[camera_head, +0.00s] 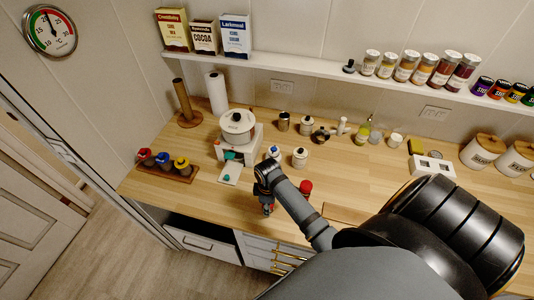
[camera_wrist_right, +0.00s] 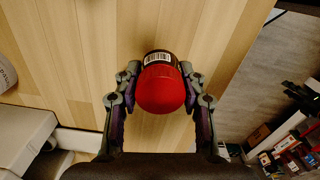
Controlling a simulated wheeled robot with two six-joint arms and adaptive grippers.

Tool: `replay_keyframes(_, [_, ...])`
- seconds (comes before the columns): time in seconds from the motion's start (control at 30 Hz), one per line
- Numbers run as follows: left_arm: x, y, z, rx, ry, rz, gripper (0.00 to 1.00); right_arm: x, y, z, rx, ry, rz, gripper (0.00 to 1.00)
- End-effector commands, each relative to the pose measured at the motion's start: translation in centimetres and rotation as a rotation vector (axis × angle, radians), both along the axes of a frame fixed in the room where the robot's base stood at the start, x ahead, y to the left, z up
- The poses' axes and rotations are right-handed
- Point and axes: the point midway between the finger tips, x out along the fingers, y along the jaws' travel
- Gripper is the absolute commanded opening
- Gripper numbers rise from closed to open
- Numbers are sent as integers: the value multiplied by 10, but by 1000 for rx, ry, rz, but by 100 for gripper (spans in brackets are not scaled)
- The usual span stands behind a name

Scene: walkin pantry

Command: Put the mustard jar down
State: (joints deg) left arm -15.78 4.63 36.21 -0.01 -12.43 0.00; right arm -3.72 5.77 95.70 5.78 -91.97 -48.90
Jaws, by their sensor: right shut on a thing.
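My right gripper (camera_head: 267,207) hangs over the front part of the wooden counter, pointing down. In the right wrist view, the gripper (camera_wrist_right: 158,95) is shut on a jar, which I take as the mustard jar (camera_wrist_right: 160,88). It has a round red lid and a dark side with a white barcode label. The fingers sit on either side of the lid. In the head view the arm and fingers mostly hide the held jar. I cannot tell whether its base touches the counter. My left gripper is not in view.
Another red-topped jar (camera_head: 305,187) stands close to the right of the gripper. White jars (camera_head: 300,157) stand behind, and a white appliance with a pot (camera_head: 238,130) is to the left. A rack with coloured tops (camera_head: 175,168) is farther left. The counter's front edge is near.

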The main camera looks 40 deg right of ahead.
Motion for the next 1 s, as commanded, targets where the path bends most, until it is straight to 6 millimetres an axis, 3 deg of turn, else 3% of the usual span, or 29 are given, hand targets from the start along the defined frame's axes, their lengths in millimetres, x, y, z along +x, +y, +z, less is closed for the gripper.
replay_keyframes(0.07, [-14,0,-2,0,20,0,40,0,0,-2,0,0,0,13])
replay_keyframes(0.1, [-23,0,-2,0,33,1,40,1,0,-3,0,-1,0,42])
replay_keyframes(0.27, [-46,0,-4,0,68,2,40,1,0,-2,0,-1,0,64])
replay_keyframes(0.67, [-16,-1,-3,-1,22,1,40,2,0,6,0,-4,0,64])
replay_keyframes(1.0, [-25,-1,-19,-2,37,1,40,2,0,84,-1,-7,0,64])
